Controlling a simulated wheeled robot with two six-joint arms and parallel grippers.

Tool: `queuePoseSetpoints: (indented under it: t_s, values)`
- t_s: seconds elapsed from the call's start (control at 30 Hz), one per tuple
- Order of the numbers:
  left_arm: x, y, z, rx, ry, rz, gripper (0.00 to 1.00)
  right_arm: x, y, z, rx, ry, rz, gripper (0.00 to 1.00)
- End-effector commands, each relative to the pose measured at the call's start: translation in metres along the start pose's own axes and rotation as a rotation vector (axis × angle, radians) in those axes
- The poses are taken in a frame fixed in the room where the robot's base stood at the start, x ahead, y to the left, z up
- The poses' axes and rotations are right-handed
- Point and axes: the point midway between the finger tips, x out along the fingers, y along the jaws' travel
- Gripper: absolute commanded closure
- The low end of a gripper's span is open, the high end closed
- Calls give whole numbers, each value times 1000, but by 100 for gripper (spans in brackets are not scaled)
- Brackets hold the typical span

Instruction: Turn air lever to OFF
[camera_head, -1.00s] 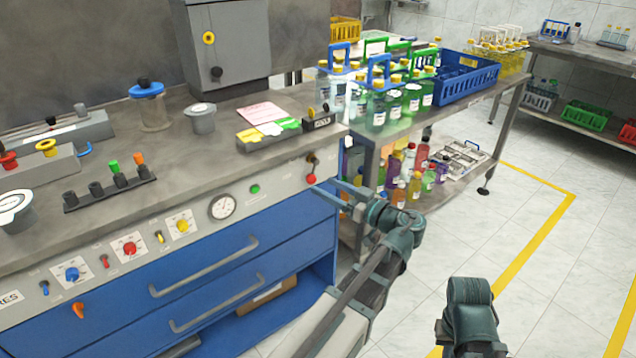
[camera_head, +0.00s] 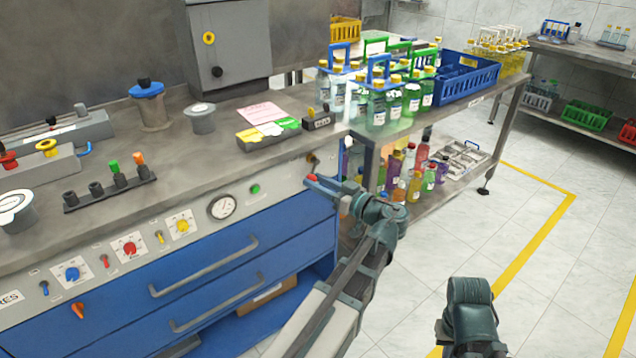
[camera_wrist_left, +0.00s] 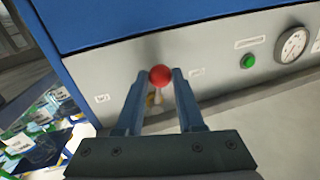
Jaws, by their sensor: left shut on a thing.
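The air lever (camera_head: 311,177) has a red ball knob and sits at the right end of the grey front panel (camera_head: 287,182). Its red knob also shows in the left wrist view (camera_wrist_left: 160,75), between the two fingertips. My left gripper (camera_wrist_left: 159,78) is shut on the knob, with one finger on each side. In the head view my left gripper (camera_head: 318,183) reaches the panel from the right. The fingers partly hide the lever. Small labels flank the lever in the wrist view, too small to read. Only part of my right arm shows, at the bottom.
A green button (camera_head: 255,189) and a round gauge (camera_head: 222,207) are on the panel left of the lever. Blue drawers (camera_head: 245,265) lie below. A shelf (camera_head: 430,112) with bottles and a blue crate (camera_head: 466,80) stands to the right. The floor at right is open.

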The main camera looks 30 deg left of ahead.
Motion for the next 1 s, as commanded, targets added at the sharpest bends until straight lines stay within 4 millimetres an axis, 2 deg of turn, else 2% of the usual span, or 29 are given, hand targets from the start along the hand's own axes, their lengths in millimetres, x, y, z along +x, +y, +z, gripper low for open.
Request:
queuePoseSetpoints:
  t_s: [0.07,0.27,0.7,1.0]
  values:
    - [0,0,0,0,0,0,100,0,0,0,0,0,0,100]
    - [0,-1,0,14,3,0,100,1,0,0,0,0,0,100]
    - [3,-21,-7,438,86,-8,100,9,-1,-1,-2,1,-1,100]
    - [4,-22,-9,493,97,-10,100,9,-1,-1,-2,1,-1,100]
